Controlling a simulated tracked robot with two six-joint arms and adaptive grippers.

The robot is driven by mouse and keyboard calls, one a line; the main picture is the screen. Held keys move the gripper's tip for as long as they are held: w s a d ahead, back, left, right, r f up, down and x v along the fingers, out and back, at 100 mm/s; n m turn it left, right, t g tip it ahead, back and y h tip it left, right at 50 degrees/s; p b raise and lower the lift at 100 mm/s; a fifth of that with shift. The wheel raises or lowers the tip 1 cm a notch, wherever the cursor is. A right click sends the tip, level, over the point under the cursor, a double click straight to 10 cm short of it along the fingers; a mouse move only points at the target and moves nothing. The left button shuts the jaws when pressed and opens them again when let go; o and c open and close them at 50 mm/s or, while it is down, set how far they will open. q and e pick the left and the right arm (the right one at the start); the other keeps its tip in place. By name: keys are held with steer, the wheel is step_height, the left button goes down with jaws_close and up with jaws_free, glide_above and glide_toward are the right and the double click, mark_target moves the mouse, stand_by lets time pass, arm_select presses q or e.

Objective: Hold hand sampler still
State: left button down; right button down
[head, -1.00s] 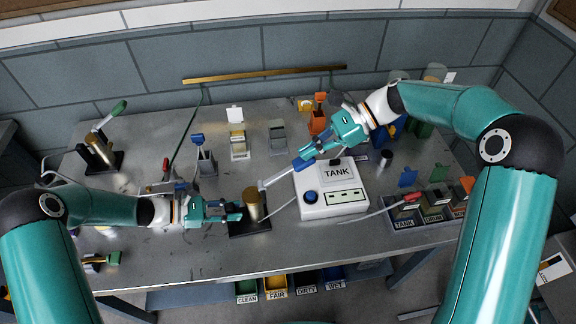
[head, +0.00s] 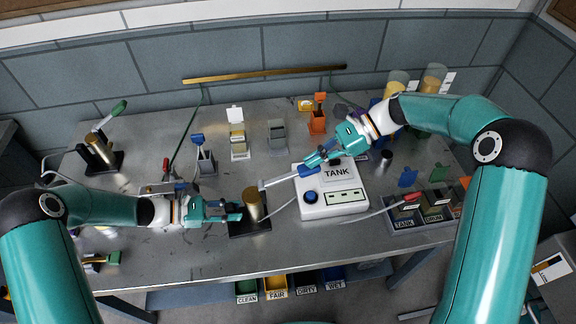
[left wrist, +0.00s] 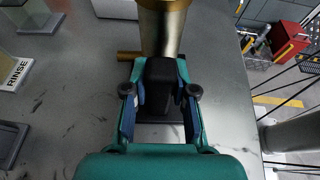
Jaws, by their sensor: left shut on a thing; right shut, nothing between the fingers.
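The hand sampler, which I take to be the brass cylinder (head: 254,205), stands upright on a dark base plate (head: 240,231) at the table's front middle. It also shows at the top of the left wrist view (left wrist: 163,30). My left gripper (head: 232,211) is shut on its black handle (left wrist: 161,85), from the cylinder's left side. My right gripper (head: 311,160) is shut beside a blue-handled grey rod (head: 280,179), above the white TANK unit. The rod's end is close to the cylinder's top; I cannot tell whether they touch.
The white TANK unit (head: 333,203) stands right of the cylinder. Several small containers stand along the back. Coloured bins (head: 276,285) hang below the front edge.

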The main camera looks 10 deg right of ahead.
steer(key=shift+d+f, duration=0.3)
steer(key=shift+f, duration=0.55)
steer(key=shift+r, duration=0.2)
steer(key=shift+a+r, duration=0.35)
steer(key=shift+r, duration=0.45)
steer(key=shift+a+r, duration=0.4)
steer(key=shift+r, duration=0.4)
steer(key=shift+a+r, duration=0.35)
steer(key=shift+r, duration=0.45)
steer(key=shift+s+r, duration=0.1)
steer(key=shift+a+r, duration=0.3)
steer(key=shift+r, duration=0.15)
steer(key=v, duration=0.7)
